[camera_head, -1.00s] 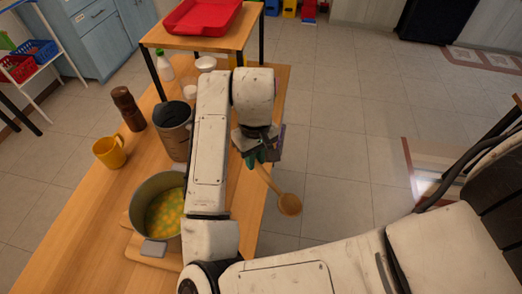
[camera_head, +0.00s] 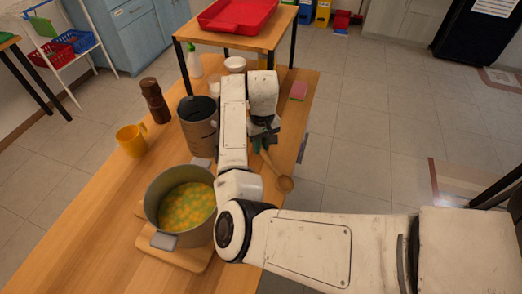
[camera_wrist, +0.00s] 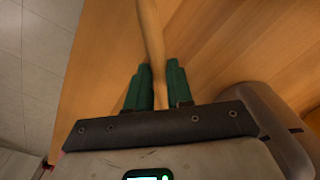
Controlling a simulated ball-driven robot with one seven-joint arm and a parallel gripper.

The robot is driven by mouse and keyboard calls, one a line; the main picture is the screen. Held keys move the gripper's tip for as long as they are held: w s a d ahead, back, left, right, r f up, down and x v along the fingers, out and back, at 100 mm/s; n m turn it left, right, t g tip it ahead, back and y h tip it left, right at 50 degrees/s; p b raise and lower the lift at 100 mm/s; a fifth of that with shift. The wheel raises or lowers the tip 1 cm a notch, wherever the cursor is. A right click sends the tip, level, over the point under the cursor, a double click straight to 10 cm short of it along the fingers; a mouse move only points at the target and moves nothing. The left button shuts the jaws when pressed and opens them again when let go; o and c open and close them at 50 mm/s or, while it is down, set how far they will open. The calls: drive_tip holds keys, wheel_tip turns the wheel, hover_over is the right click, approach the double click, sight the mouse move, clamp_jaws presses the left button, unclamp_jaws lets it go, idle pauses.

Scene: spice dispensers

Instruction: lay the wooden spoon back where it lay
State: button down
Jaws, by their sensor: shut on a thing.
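The wooden spoon (camera_head: 284,184) is in my gripper (camera_head: 260,146), its round bowl end pointing toward the near right over the table's right edge strip. In the wrist view its handle (camera_wrist: 151,32) runs between the two green fingers of my gripper (camera_wrist: 157,72), which are shut on it. The wooden table (camera_head: 110,228) lies under the spoon. I cannot tell whether the spoon touches the tabletop. The far end of the handle is hidden by my gripper and arm in the head view.
A pot (camera_head: 158,212) of yellow-green food stands on a wooden board (camera_head: 185,258). A dark-topped canister (camera_head: 197,135), yellow mug (camera_head: 131,141) and brown mill (camera_head: 154,101) stand left of my arm. A pink-topped item (camera_head: 299,90) lies at the right edge. A raised stand (camera_head: 262,43) is behind.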

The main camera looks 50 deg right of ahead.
drive_tip(key=shift+w+f, duration=0.1)
drive_tip(key=shift+f, duration=1.6)
drive_tip(key=c, duration=1)
unclamp_jaws()
drive_tip(key=shift+f, duration=0.1)
drive_tip(key=r, duration=1.2)
drive_tip(key=shift+d+r, duration=0.15)
drive_tip(key=shift+d, duration=0.1)
